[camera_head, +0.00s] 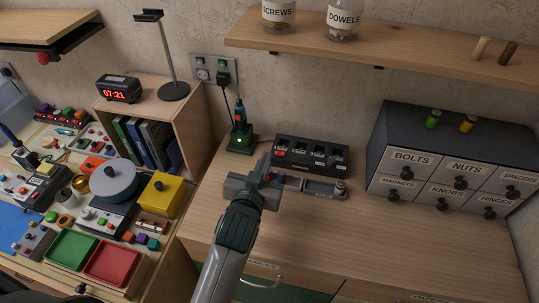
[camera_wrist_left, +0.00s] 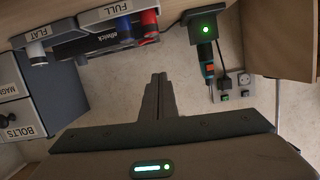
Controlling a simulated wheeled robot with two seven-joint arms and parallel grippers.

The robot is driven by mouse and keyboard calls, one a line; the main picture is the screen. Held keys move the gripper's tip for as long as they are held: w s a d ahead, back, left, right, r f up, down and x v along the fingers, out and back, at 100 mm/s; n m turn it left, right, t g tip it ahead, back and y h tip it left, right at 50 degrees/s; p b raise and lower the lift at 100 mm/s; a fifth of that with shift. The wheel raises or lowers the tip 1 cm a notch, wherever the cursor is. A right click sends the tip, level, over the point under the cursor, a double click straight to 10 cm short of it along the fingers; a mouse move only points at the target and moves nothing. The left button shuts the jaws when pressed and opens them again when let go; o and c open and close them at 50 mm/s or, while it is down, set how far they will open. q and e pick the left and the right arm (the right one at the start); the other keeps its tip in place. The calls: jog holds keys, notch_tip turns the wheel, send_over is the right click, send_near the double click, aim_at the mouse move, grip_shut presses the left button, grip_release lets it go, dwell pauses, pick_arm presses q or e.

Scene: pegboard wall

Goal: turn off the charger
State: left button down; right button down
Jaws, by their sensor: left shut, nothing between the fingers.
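The charger is a dark square base (camera_head: 241,139) with a lit green light, left of centre on the wooden cabinet. A dark tool with an orange-and-teal handle (camera_head: 239,110) stands in it. In the wrist view the base (camera_wrist_left: 207,31) is at the upper right, light on. A cord runs to a wall outlet plate (camera_head: 205,68) with a black plug in it and small green-marked switches; the plate also shows in the wrist view (camera_wrist_left: 232,97). My left gripper (camera_head: 265,163) is shut and empty, in front and to the right of the charger, apart from it.
A labelled drawer unit (camera_head: 445,160) stands further right. A shelf (camera_head: 420,58) overhangs behind. A bookcase (camera_head: 200,130) stands left of the charger.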

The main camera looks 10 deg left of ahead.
pick_arm(q)
jog(key=shift+v, duration=0.95)
pick_arm(e)
jog(key=shift+a+f, duration=0.25)
jog(key=shift+a, duration=0.1)
jog(key=shift+s+d+r, duration=0.1)
jog(key=shift+d, duration=0.2)
